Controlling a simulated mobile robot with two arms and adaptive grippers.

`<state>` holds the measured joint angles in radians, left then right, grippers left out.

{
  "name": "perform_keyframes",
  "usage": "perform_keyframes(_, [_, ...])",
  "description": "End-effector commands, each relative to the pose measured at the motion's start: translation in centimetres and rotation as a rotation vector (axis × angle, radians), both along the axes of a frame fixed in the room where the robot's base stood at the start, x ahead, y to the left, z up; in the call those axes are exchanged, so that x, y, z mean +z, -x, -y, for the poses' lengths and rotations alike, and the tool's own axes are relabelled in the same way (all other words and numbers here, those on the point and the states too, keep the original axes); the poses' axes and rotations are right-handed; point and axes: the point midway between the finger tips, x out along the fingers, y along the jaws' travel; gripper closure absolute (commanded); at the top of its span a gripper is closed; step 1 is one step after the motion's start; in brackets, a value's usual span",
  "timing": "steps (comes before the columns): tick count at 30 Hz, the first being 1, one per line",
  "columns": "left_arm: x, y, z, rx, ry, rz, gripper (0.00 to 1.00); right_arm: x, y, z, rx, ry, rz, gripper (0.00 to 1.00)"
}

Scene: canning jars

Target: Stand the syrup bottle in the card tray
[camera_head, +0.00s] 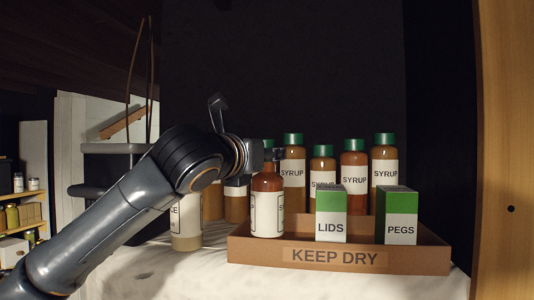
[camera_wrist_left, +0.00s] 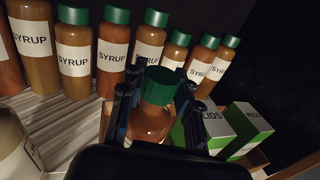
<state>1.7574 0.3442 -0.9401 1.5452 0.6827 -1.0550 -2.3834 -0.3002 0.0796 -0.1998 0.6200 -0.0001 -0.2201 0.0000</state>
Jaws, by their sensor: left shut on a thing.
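A syrup bottle (camera_head: 267,205) with amber contents and a white label is upright at the left end of the card tray (camera_head: 240,249). Its green cap (camera_wrist_left: 161,85) shows in the left wrist view. My left gripper (camera_head: 268,156) is shut on this bottle near its top, with one finger on each side in the wrist view (camera_wrist_left: 157,105). The bottle's base is at the tray's front wall line, so I cannot tell whether it touches the tray floor. The tray is marked KEEP DRY. My right gripper is not in view.
A LIDS box (camera_head: 331,228) and a PEGS box (camera_head: 400,230) stand in the tray, right of the bottle. Several other syrup bottles (camera_head: 354,180) stand behind the tray. A pale jar (camera_head: 186,225) stands left of it. A wooden panel (camera_head: 508,150) is at far right.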

Motion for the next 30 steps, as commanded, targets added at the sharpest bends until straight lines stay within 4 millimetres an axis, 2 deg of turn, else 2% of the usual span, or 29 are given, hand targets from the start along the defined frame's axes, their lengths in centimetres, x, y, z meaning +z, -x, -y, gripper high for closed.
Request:
perform_keyframes(6, [-0.3, 0.0, 0.0, 0.000, 0.001, 0.002, 1.00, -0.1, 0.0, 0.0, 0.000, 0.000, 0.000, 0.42])
perform_keyframes(7, [-0.3, 0.0, 0.0, 0.000, 0.001, 0.003, 0.66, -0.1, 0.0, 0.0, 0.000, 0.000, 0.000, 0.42])
perform_keyframes(9, [-0.2, 0.0, 0.0, 0.000, 0.000, 0.003, 0.52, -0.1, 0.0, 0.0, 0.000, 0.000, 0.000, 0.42])
perform_keyframes(11, [-0.2, 0.0, 0.0, 0.000, 0.000, 0.002, 0.42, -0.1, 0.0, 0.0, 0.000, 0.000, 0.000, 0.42])
perform_keyframes(23, [-0.3, 0.5, -0.2, 0.000, -0.002, 0.001, 0.42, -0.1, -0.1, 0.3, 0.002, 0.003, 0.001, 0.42])
perform_keyframes(26, [-0.3, 1.6, -0.8, 0.000, -0.002, 0.003, 0.42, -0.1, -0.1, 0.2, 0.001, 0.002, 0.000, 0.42])
perform_keyframes(30, [-0.3, 4.1, -2.0, 0.000, -0.002, 0.004, 0.42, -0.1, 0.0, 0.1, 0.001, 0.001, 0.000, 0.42])
